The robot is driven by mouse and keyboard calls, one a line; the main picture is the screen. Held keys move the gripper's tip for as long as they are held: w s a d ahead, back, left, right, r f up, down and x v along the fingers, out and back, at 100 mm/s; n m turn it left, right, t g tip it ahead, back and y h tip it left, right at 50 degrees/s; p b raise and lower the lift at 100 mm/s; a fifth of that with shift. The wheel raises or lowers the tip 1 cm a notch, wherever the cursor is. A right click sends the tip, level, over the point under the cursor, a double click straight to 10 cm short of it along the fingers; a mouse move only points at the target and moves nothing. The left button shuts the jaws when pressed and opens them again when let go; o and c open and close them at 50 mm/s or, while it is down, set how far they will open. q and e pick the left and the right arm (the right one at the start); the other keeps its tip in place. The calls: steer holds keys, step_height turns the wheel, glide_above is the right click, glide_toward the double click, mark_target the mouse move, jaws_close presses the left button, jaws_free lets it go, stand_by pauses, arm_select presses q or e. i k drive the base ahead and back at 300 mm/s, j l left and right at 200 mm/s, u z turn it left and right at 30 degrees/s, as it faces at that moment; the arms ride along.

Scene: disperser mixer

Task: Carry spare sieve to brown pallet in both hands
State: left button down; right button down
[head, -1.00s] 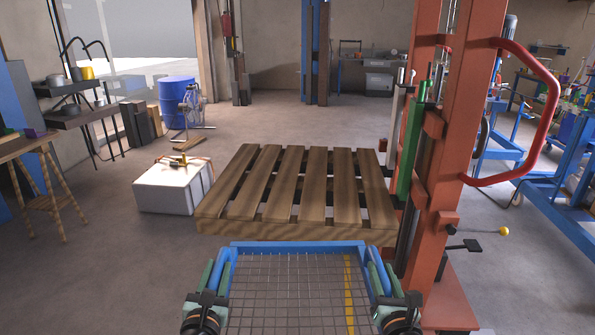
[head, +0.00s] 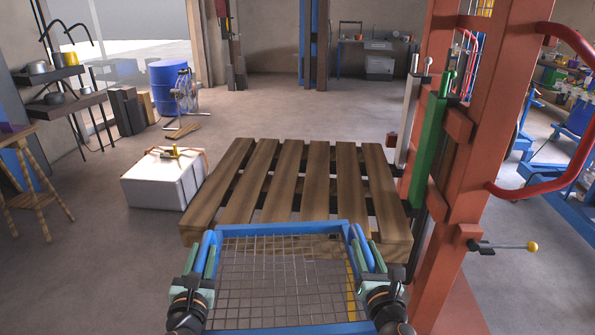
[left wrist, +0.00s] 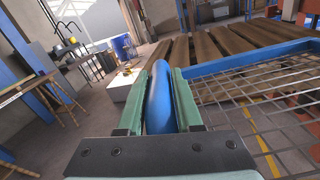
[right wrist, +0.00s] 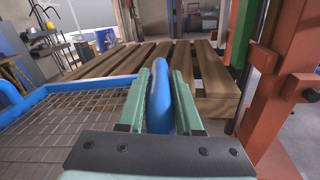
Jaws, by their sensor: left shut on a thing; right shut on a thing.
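The spare sieve (head: 285,228) is a blue rectangular frame with a wire mesh, held level in front of me in the head view. My left gripper (head: 205,258) is shut on the blue handle at its left side; this blue handle (left wrist: 160,95) sits between the green fingers in the left wrist view. My right gripper (head: 364,255) is shut on the handle at the right side, also seen in the right wrist view (right wrist: 161,95). The brown pallet (head: 265,190) of wooden slats lies just beyond the sieve. The sieve's far edge overlaps the pallet's near edge in the picture.
A red column (head: 470,150) with a green cylinder (head: 430,140) stands close at the pallet's right. A lever with a yellow knob (head: 531,246) sticks out of it. A white box (head: 163,182) is left of the pallet. Floor behind the pallet is clear.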

mark_target(306, 197)
steer(key=i, duration=1.15)
steer(key=i+z, duration=0.25)
steer(key=k+j, duration=0.05)
